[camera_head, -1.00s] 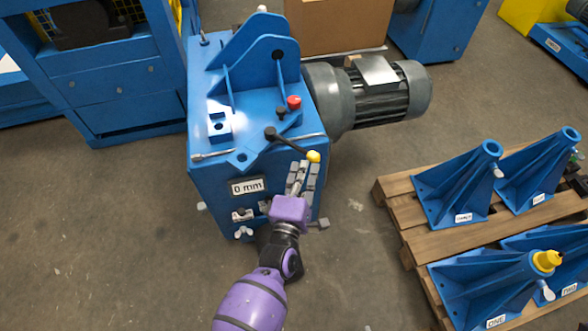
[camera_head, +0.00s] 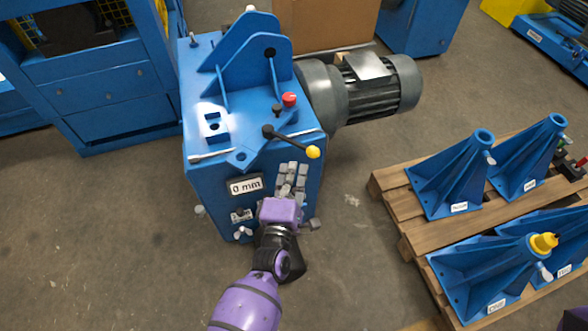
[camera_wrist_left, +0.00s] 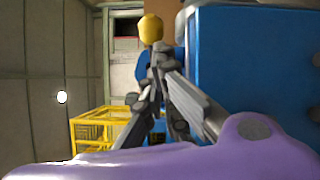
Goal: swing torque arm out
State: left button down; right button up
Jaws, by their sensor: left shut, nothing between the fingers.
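A black lever with a yellow knob (camera_head: 313,152) sits on the front top edge of the blue gear housing (camera_head: 200,190). No part is labelled as the torque arm; a blue upright bracket (camera_head: 235,50) stands on the housing top. My left gripper (camera_head: 293,167) is in front of the housing's front face, just below and left of the knob. Its fingers are together and empty. In the left wrist view the knob (camera_wrist_left: 151,29) shows just beyond the shut fingertips (camera_wrist_left: 160,58); contact cannot be told. My right gripper is not in view.
A grey motor (camera_head: 365,85) sticks out right of the housing. A red button (camera_head: 289,99) is on its top and a "0 mm" display (camera_head: 246,184) on its front. A wooden pallet (camera_head: 395,205) with blue stands is at the right. Floor between is clear.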

pick_arm(q)
jog(key=s+d, duration=0.1)
jog(key=s, duration=0.9)
jog(key=shift+f+b, duration=0.3)
jog(key=shift+b, duration=0.15)
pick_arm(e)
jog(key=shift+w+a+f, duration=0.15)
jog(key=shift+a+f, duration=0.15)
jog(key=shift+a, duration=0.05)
